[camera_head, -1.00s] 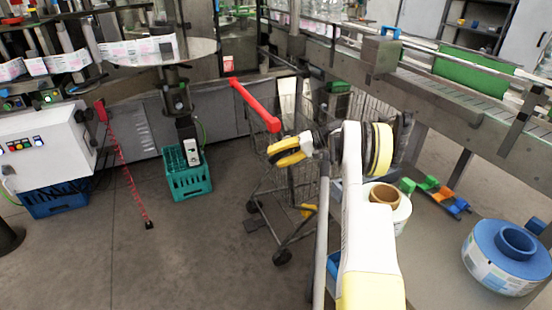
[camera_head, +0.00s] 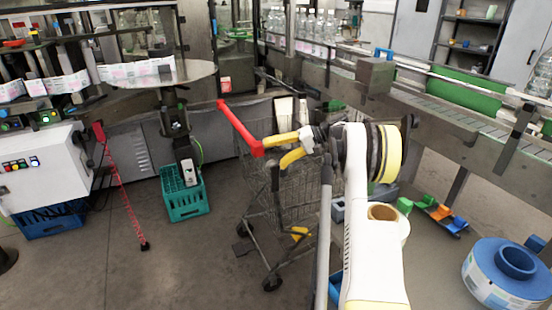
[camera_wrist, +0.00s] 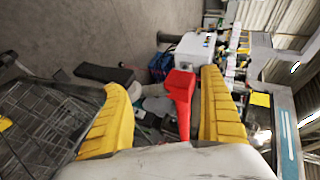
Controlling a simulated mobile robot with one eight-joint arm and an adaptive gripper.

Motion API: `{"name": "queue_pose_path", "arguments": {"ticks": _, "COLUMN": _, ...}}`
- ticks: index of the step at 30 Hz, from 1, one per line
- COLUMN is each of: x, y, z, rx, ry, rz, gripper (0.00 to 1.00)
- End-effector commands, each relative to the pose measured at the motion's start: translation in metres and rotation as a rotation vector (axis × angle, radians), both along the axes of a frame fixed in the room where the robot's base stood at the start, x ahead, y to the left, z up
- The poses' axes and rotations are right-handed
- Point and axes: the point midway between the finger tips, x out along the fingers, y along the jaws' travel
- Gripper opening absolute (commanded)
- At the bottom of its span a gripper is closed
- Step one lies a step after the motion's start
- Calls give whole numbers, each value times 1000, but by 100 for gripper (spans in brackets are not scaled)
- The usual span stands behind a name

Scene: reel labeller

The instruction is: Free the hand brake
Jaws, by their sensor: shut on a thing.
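A wire cart (camera_head: 285,190) stands in the middle of the head view with a red handle bar (camera_head: 240,130) along its near top edge. My gripper (camera_head: 268,147) has its yellow fingers at the near right end of this bar. In the wrist view, the red bar end (camera_wrist: 181,92) lies between the two yellow fingers of my gripper (camera_wrist: 165,110), which is shut on it. I cannot make out a separate hand brake lever; the fingers hide part of the handle end.
A green crate (camera_head: 185,205) stands left of the cart under the labeller. A conveyor (camera_head: 440,115) runs along the right. A blue reel (camera_head: 500,270) lies at the lower right. A red chain (camera_head: 122,190) hangs farther left.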

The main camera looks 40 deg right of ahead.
Motion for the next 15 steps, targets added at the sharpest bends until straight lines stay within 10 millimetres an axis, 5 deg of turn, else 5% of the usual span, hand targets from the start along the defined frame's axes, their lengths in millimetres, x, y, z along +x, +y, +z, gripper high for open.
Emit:
{"name": "queue_pose_path", "arguments": {"ticks": 6, "x": -2, "y": 6, "z": 14, "rx": 6, "ry": -5, "rz": 7, "gripper": 67}}
{"name": "queue_pose_path", "arguments": {"ticks": 8, "x": -4, "y": 6, "z": 18, "rx": 6, "ry": -5, "rz": 7, "gripper": 52}}
{"name": "queue_pose_path", "arguments": {"ticks": 15, "x": -12, "y": 5, "z": 34, "rx": 4, "ry": -2, "rz": 4, "gripper": 52}}
